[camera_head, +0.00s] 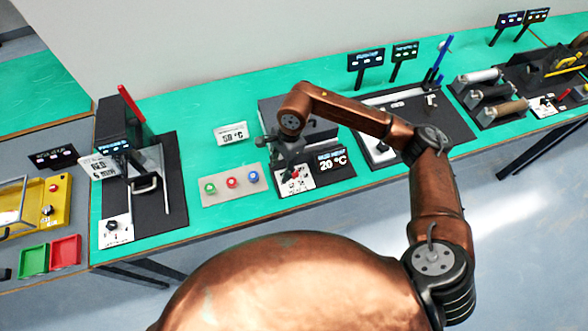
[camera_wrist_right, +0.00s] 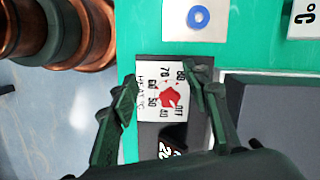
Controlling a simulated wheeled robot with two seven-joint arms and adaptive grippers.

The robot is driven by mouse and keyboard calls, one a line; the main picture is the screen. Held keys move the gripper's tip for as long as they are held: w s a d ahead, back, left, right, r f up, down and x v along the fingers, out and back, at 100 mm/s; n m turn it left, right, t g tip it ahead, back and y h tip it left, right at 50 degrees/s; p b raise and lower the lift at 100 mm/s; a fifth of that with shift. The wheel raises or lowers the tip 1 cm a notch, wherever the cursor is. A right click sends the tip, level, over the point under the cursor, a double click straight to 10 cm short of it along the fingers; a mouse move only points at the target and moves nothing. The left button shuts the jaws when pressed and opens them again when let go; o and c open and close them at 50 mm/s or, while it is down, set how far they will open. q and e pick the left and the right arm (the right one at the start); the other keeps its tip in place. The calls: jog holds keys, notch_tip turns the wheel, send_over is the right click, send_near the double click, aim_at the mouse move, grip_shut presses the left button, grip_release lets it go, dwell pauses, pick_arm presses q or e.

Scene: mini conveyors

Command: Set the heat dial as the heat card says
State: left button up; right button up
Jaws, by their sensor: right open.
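The heat dial (camera_wrist_right: 168,97) is a red knob on a white plate marked OFF and several numbers up to 80. In the head view the dial (camera_head: 294,174) is partly hidden under my right gripper (camera_head: 289,160). In the right wrist view my right gripper (camera_wrist_right: 160,80) is open, its fingers apart above the dial plate, one on either side of the knob. Where the knob points is hard to tell. A display (camera_head: 333,161) beside the dial reads 20 °C. My left gripper is out of view.
A plate with green, red and blue buttons (camera_head: 231,183) lies left of the dial. A dark machine with a red lever (camera_head: 130,105) stands further left. A dark block (camera_wrist_right: 270,110) is close beside one finger in the wrist view. Other stations fill the bench to the right.

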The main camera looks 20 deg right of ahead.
jog(key=h, duration=0.2)
send_over(294, 172)
jog(key=shift+a+r, duration=0.15)
jog(key=shift+r, duration=0.1)
jog(key=shift+d+f, duration=0.25)
jog(key=shift+f, duration=0.05)
notch_tip(294, 172, down, 7)
jog(key=shift+a+f, duration=0.1)
jog(key=shift+c, duration=0.5)
jog(key=c, duration=1.1)
jog(key=shift+o, duration=0.2)
